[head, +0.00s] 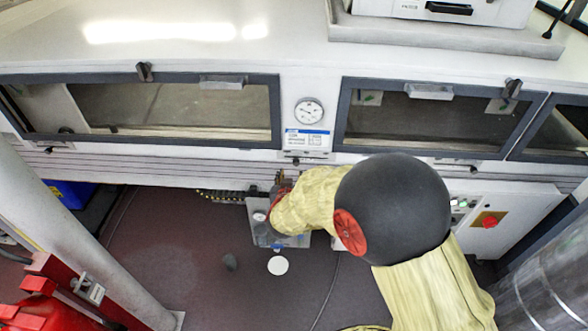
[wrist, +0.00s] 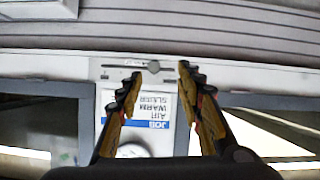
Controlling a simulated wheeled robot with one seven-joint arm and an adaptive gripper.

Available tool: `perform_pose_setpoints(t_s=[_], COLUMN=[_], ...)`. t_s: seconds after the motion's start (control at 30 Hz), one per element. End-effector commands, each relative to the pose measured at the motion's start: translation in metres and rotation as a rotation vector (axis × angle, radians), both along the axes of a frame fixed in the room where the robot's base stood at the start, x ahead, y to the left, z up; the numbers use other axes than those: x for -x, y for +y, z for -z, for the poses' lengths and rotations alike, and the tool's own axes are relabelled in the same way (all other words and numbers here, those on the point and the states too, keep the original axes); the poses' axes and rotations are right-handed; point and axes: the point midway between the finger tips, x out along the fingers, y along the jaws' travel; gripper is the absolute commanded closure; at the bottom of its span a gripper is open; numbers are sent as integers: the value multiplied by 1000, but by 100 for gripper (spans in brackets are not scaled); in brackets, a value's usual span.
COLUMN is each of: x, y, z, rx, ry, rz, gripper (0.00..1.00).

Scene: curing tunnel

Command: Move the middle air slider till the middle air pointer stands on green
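The middle air gauge (head: 308,111) is a round white dial on the tunnel front, between two windows; its pointer and any green band are too small to read. Below it is a white and blue job card (head: 306,139). The middle air slider (wrist: 153,66) is a small dark knob on a short slotted plate, past the card in the upside-down wrist view. In the wrist view the gauge (wrist: 132,150) is partly hidden by my gripper.
Dark-framed windows (head: 170,111) and (head: 430,115) flank the gauge. A control box with a red button (head: 490,221) stands at the lower right. A grey stand (head: 258,222) is below my gripper. A red machine (head: 40,300) is at the lower left.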

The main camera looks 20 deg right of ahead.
Motion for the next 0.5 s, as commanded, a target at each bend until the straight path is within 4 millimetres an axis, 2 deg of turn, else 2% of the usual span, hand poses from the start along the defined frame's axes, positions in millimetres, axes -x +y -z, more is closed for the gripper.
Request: perform_pose_setpoints(t_s=[0.13, 0.27, 0.5], x=[-4, -14, -46], y=[-10, -14, -26], z=[-10, -4, 12], rx=[61, 67, 65], ry=[-32, -28, -26], rz=[11, 9, 8], gripper=[63, 63, 63])
